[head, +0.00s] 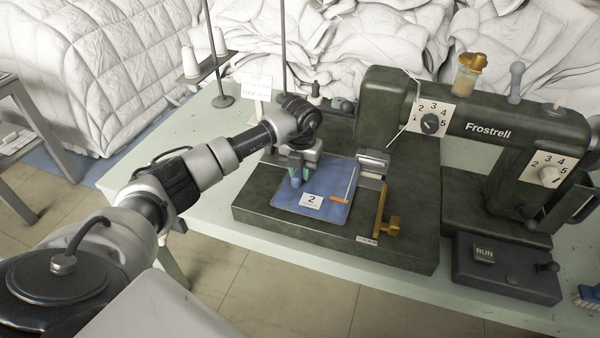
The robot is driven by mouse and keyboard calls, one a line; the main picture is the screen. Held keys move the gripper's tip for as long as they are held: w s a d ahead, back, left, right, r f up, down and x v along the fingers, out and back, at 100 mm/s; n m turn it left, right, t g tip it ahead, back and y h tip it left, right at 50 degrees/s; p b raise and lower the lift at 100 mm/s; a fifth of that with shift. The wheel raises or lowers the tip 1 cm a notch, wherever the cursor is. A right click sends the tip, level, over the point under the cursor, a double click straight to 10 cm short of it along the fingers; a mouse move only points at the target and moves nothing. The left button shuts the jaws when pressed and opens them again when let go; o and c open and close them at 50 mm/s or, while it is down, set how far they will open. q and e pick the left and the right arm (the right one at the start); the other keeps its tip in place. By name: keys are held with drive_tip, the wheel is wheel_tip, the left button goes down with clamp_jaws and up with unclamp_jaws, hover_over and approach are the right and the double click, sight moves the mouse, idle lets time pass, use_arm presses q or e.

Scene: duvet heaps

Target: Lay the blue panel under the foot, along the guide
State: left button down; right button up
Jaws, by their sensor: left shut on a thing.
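The blue panel (328,208) lies on the dark green bed of the sewing machine, with a white label marked 2 on it. My left gripper (300,178) is shut on the panel's left part, over its far left area. The panel's right edge is close to the metal foot (373,167) under the machine head; I cannot tell whether any of it is beneath the foot. The brass guide (381,210) stands on the bed to the right of the panel, with a gap between them.
The machine (465,125) has two numbered dials and a RUN box (484,252) at the right. Thread cones (190,62) on a stand are behind at left. White duvets (330,45) heap behind the pale table (215,205). The bed's front left is clear.

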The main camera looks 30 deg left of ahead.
use_arm(q)
drive_tip(key=c, duration=0.8)
unclamp_jaws()
drive_tip(key=shift+c, duration=0.2)
wheel_tip(320, 180, up, 11)
drive_tip(key=shift+f+b, duration=0.1)
drive_tip(key=shift+b, duration=0.35)
